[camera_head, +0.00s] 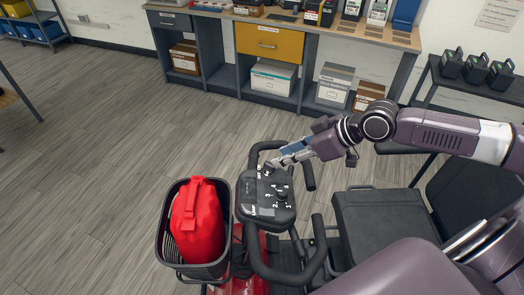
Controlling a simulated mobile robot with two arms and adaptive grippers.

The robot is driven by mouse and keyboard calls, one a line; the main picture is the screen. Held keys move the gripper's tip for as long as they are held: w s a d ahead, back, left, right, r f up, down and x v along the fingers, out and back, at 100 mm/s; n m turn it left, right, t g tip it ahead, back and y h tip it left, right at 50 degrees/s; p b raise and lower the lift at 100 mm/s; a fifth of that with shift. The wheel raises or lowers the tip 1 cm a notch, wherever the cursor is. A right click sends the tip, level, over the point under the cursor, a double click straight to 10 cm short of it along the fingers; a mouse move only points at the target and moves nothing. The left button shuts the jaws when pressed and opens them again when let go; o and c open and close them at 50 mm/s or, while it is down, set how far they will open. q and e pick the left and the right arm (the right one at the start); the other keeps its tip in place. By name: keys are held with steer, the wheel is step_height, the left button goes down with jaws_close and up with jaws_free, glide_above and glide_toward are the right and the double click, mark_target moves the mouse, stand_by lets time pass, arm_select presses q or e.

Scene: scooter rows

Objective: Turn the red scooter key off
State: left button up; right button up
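The red scooter's dark control panel (266,199) sits in the lower middle, with a numbered dial (281,194) on its face and black handlebars (262,258) around it. Some of the scooter's red body (240,286) shows below. My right gripper (277,162) reaches in from the right, with its fingertips at the panel's upper edge. The fingers look close together, but I cannot tell whether they are shut or hold anything. The key is not clearly visible; the fingertips may cover it. My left gripper is not in view.
A black basket (166,243) with a red bag (197,222) hangs at the scooter's front, left of the panel. A black seat (384,216) stands to the right. A workbench (340,30) with boxes stands behind. The floor at left is clear.

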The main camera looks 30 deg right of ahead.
mark_target(269, 163)
steer(key=shift+s+a, duration=0.2)
steer(key=shift+s, duration=0.1)
steer(key=shift+s+a+f, duration=0.1)
steer(key=shift+a, duration=0.1)
steer(key=x, duration=0.5)
steer(key=shift+w+d+p, duration=0.2)
steer(key=shift+d+p, duration=0.05)
steer(key=shift+p, duration=0.1)
steer(key=shift+x, duration=0.85)
steer(key=shift+s, duration=0.1)
jaws_close()
